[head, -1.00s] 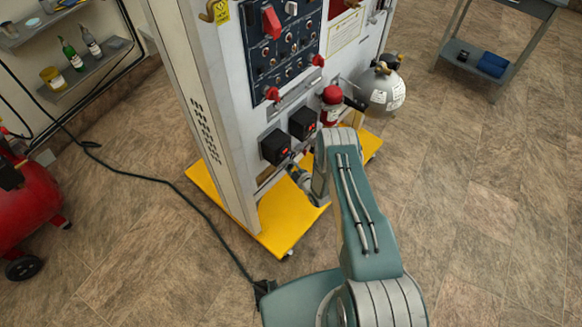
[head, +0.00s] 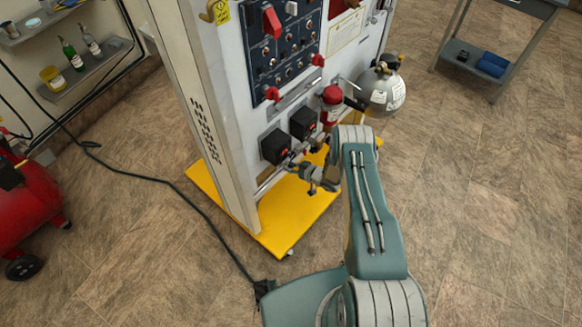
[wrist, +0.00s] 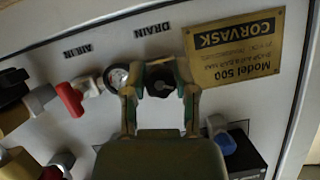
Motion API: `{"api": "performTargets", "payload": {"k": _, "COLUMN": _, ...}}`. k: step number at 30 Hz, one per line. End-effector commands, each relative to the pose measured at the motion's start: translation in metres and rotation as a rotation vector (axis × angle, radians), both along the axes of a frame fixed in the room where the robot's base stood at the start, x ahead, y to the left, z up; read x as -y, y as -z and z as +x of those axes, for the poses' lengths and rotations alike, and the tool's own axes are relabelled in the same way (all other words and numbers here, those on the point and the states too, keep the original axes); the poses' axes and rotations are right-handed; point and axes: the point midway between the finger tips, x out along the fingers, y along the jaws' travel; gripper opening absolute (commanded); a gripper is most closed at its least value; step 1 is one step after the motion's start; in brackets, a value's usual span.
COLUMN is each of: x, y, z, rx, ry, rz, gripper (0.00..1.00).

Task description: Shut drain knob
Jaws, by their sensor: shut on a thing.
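In the wrist view the drain knob (wrist: 160,88) is a small dark knob on the light panel, below the upside-down DRAIN label (wrist: 152,29). My gripper (wrist: 160,68) has its two fingers on either side of the knob, closed on it. The fingertips hide part of the knob. In the head view my gripper (head: 294,163) is at the lower part of the panel, beneath two black boxes. The knob is too small and covered to make out there.
A red-handled valve (wrist: 69,99) and a round metal fitting (wrist: 117,77) lie left of the knob in the wrist view. A blue knob (wrist: 225,143) is at lower right. The yellow base (head: 275,222) juts out below the panel; open floor lies to the right.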

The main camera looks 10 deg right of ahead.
Motion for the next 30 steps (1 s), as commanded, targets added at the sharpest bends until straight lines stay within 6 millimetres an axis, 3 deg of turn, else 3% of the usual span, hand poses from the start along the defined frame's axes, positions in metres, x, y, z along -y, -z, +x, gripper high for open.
{"api": "performTargets", "payload": {"k": 30, "x": 0.0022, "y": 0.0038, "z": -0.0004, "rx": -0.548, "ry": 0.011, "rz": 0.747, "gripper": 0.00}}
